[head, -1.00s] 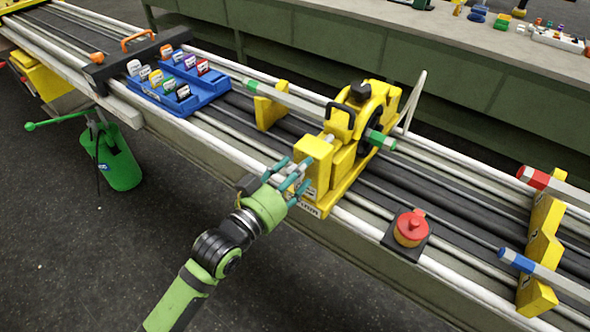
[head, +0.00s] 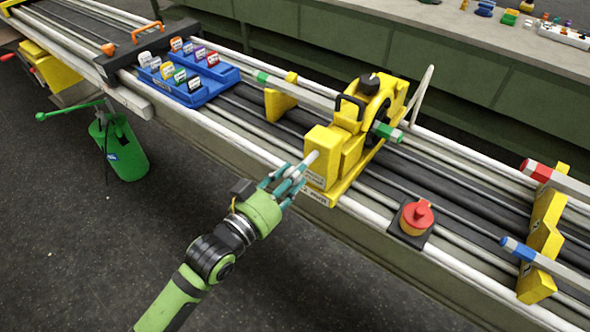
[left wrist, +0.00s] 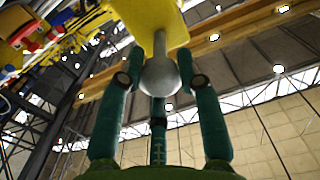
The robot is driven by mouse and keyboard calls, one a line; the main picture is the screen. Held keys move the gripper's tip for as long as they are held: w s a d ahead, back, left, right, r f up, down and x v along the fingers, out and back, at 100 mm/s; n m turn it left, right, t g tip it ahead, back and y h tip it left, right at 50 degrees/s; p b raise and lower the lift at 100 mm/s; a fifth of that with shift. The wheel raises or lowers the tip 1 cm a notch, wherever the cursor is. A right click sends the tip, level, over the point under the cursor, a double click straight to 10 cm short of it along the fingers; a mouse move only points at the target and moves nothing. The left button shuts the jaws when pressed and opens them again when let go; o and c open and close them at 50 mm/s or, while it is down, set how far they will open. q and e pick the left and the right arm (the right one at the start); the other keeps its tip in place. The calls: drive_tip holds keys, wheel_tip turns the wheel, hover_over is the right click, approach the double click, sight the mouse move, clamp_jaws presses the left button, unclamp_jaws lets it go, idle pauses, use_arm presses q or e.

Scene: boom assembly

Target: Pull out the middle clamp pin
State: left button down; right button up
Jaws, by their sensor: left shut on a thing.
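The yellow middle clamp (head: 322,150) stands on the rails near the centre of the head view. Its pale grey clamp pin (head: 311,157) sticks out of the near face, toward my left gripper. My left gripper (head: 287,178), green with teal fingers, is shut on the pin's outer end. In the left wrist view, the pin's round grey knob (left wrist: 160,76) sits between the teal fingers (left wrist: 160,100). A thin shank runs from the knob to the yellow clamp (left wrist: 150,22). How far the pin still reaches inside the clamp is hidden. My right gripper is not in view.
A red knob on a black plate (head: 417,215) sits right of the clamp. A blue tray of coloured tags (head: 190,92) lies left on the rails. Another yellow support (head: 540,240) stands far right. The floor on the near side is clear around my arm.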

use_arm(q)
drive_tip(key=c, duration=0.8)
unclamp_jaws()
drive_tip(key=v, duration=1.2)
drive_tip(key=w+a+f+n+g+y, duration=0.1)
drive_tip(key=w+a+f+y, duration=0.2)
drive_tip(key=f, duration=0.7)
drive_tip(key=a+f+n+g+y, duration=0.15)
drive_tip(key=a+f, duration=0.25)
drive_tip(key=f, duration=0.5)
drive_tip(key=s+a+f+n+g+y, duration=0.1)
drive_tip(key=s+a+f+y, duration=0.15)
drive_tip(key=f, duration=0.65)
drive_tip(key=s+a+f+g+y, duration=0.1)
drive_tip(key=s+a+f+g, duration=0.2)
drive_tip(key=f, duration=0.6)
drive_tip(key=s+f+g+y, duration=0.1)
drive_tip(key=s+f+g, duration=0.1)
drive_tip(key=s+f, duration=0.4)
drive_tip(key=s+f+n+g, duration=0.1)
drive_tip(key=s+f, duration=0.5)
drive_tip(key=s, duration=0.7)
drive_tip(key=s+a+f+g+y, duration=0.1)
drive_tip(key=s+f+g, duration=0.3)
drive_tip(key=s, duration=0.5)
drive_tip(key=shift+s+f+y, duration=0.15)
drive_tip(key=shift+f, duration=0.3)
drive_tip(key=shift+s+f+y, duration=0.15)
drive_tip(key=shift+s+f, duration=0.05)
drive_tip(key=shift+f, duration=0.3)
